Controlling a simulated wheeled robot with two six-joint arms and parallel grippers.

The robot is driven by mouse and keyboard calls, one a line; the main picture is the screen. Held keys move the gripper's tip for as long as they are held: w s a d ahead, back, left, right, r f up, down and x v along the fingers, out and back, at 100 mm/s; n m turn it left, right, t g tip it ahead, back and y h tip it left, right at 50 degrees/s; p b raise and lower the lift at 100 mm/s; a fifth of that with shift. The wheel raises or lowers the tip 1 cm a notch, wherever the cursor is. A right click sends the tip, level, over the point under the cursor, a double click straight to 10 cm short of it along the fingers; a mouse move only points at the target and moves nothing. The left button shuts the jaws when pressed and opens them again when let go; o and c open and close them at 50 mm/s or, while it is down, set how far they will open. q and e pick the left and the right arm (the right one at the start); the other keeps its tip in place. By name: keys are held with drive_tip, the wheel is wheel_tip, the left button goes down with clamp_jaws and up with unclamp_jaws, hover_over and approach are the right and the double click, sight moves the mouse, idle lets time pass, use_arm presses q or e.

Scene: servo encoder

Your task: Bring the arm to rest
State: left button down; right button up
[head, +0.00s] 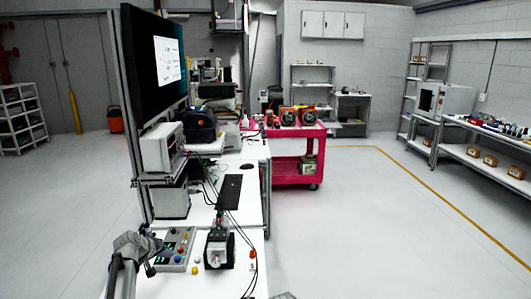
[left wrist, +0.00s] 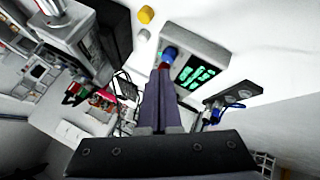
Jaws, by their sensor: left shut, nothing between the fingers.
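My left gripper (head: 157,245) is at the front left of the white workbench, beside the grey control box (head: 184,235) with green displays and coloured buttons. In the left wrist view the dark fingers of my left gripper (left wrist: 162,72) are together with nothing between them. Their tips overlap the edge of the control box (left wrist: 208,48) near a red and a blue button; whether they touch cannot be told. The servo motor unit (head: 219,250) stands right of the box.
A yellow knob (head: 195,270) and a white knob (head: 197,258) are between box and motor. Cables run along the bench's right side. A large monitor (head: 155,62) rises behind the box. A red cart (head: 288,172) stands farther back. The floor at right is clear.

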use_arm(q)
drive_tip(key=s+d+f+m+g, duration=0.1)
drive_tip(key=s+d, duration=0.4)
drive_tip(key=d, duration=0.2)
drive_tip(key=s+d+f+m+g, duration=0.2)
drive_tip(key=s+d, duration=0.4)
drive_tip(key=d, duration=0.1)
drive_tip(key=s+d+f+m+g, duration=0.1)
drive_tip(key=s+d+m+g, duration=0.1)
drive_tip(key=s+d, duration=0.3)
drive_tip(key=shift+s+d+f, duration=0.1)
drive_tip(key=shift+d, duration=0.65)
drive_tip(key=shift+s+d+f, duration=0.1)
drive_tip(key=shift+d, duration=0.65)
drive_tip(key=s+d, duration=0.1)
drive_tip(key=s, duration=0.2)
drive_tip(key=s+d+m+g+y, duration=0.1)
drive_tip(key=s+d, duration=0.1)
drive_tip(key=s, duration=0.1)
drive_tip(key=s+d+f+m+g, duration=0.1)
drive_tip(key=s+d, duration=0.1)
drive_tip(key=s, duration=0.1)
drive_tip(key=shift+s+d+y, duration=0.15)
drive_tip(key=shift+s+y, duration=0.15)
drive_tip(key=shift+s, duration=0.05)
drive_tip(key=s+d+m+g+y, duration=0.1)
drive_tip(key=s+d+m+y, duration=0.1)
drive_tip(key=s, duration=0.7)
drive_tip(key=shift+g, duration=0.3)
